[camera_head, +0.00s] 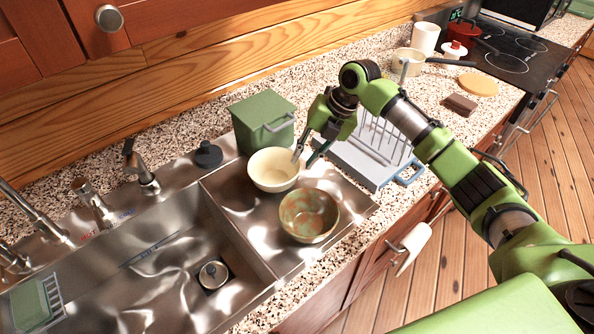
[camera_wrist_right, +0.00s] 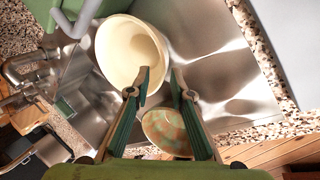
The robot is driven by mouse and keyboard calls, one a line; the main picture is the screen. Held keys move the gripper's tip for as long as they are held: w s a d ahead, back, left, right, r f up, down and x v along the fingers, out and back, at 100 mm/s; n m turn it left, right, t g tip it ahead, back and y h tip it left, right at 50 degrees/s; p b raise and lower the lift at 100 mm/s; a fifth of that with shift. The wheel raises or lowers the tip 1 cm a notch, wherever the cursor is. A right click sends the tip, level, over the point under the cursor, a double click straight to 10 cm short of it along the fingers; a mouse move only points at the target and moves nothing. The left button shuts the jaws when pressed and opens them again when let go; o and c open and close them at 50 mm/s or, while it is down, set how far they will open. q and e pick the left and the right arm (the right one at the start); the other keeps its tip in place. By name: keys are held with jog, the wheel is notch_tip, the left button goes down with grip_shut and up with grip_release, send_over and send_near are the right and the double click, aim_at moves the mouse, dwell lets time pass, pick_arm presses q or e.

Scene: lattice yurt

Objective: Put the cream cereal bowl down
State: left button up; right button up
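The cream cereal bowl (camera_head: 272,171) is upright on the steel drainboard (camera_head: 245,215), between the green box and a mottled bowl. In the right wrist view the cream bowl (camera_wrist_right: 122,50) fills the upper left. My right gripper (camera_head: 307,158) is at the bowl's right rim. In the wrist view its fingers (camera_wrist_right: 161,88) are apart, one overlapping the bowl's inside near the rim and the other outside it. A gap shows between the fingers; I cannot tell whether either touches the rim. My left gripper is not in view.
The mottled green-brown bowl (camera_head: 309,215) stands close in front. A green box (camera_head: 262,118) with a handle is behind, and a grey dish rack (camera_head: 368,160) is to the right. The sink basin (camera_head: 165,275) opens at left. Bare steel lies left of the mottled bowl.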

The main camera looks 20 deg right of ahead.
jog(key=v, duration=0.5)
jog(key=shift+r+b, duration=0.2)
jog(key=shift+b, duration=0.2)
